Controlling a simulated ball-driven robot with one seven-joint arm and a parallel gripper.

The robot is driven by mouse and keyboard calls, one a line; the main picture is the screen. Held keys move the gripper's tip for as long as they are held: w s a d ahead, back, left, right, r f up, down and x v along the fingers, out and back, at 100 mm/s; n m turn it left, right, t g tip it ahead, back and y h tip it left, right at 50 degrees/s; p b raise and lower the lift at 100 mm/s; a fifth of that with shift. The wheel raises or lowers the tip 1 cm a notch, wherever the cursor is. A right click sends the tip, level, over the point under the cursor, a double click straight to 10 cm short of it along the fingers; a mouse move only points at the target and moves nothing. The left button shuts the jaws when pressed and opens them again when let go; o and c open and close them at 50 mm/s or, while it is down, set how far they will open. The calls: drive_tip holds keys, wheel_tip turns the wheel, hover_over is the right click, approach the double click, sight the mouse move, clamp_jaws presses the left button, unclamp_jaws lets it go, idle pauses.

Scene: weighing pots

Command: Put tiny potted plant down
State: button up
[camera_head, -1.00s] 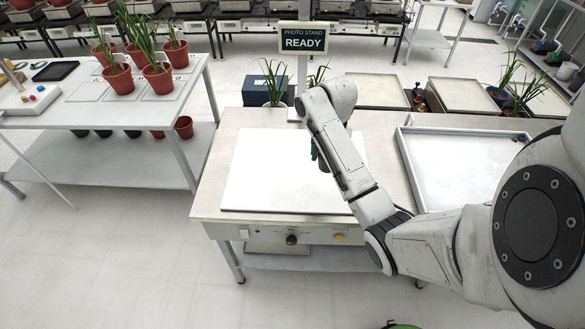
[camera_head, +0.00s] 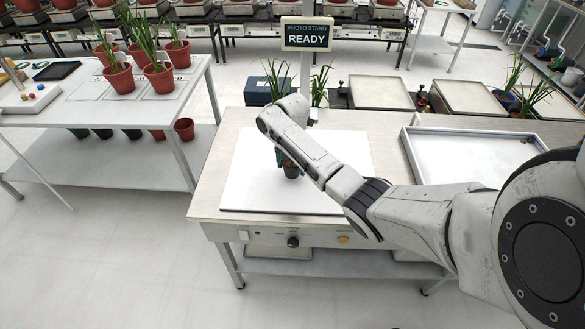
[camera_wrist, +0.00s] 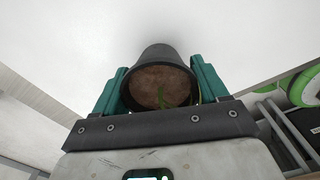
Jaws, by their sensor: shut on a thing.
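A tiny potted plant (camera_head: 291,171) in a dark pot is over the middle of the white board (camera_head: 246,190) on the photo stand, partly hidden behind my arm. My gripper (camera_head: 285,160) has green fingers and is shut on the pot. The wrist view shows the dark pot (camera_wrist: 158,55) between the two fingers of my gripper (camera_wrist: 160,88), with brown soil and a small green sprout. I cannot tell whether the pot's base touches the board.
A sign (camera_head: 307,34) reading "PHOTO STAND READY" stands behind the board. A shallow grey tray (camera_head: 470,170) is to the right. A table (camera_head: 60,115) with several potted plants is at the left. The board around the pot looks clear.

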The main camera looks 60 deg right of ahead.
drive_tip(key=shift+f, duration=0.95)
drive_tip(key=shift+f, duration=0.15)
drive_tip(key=o, duration=1.1)
drive_tip(key=shift+c, duration=0.2)
